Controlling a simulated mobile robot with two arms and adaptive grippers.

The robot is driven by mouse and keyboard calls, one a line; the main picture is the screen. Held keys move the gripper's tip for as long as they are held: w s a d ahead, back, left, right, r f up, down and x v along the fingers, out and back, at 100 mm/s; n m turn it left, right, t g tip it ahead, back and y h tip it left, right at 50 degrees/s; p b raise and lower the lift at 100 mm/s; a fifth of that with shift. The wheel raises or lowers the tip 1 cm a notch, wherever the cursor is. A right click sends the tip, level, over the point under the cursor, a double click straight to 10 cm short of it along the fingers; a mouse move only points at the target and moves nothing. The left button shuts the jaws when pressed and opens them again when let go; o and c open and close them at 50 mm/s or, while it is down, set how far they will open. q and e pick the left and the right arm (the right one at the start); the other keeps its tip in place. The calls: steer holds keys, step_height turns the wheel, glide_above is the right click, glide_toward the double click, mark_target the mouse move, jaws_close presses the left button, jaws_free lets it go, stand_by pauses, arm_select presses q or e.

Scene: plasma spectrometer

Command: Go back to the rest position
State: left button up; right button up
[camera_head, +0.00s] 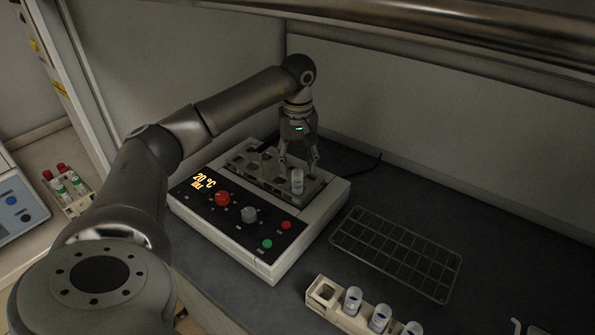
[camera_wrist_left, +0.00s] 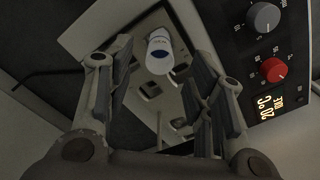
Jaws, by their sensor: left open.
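My left gripper (camera_head: 299,160) is open and points down over the rack block of a heater unit (camera_head: 262,262). A white vial (camera_head: 297,181) with a dark blue mark stands in the front part of that block, just below the fingers. In the left wrist view the open fingers (camera_wrist_left: 160,85) spread to either side, and the vial (camera_wrist_left: 160,52) shows beyond them, near the gap. I cannot tell whether a finger touches it. The heater's display reads 20 °C and idle. My right gripper is in neither view.
A wire rack (camera_head: 396,250) lies empty to the right of the heater. A beige holder (camera_head: 322,291) with several vials is at the front. A small rack of red-capped tubes (camera_head: 76,207) stands at the left. A metal bar (camera_head: 420,28) crosses the top.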

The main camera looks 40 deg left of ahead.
arm_select(q)
step_height(320, 180, up, 8)
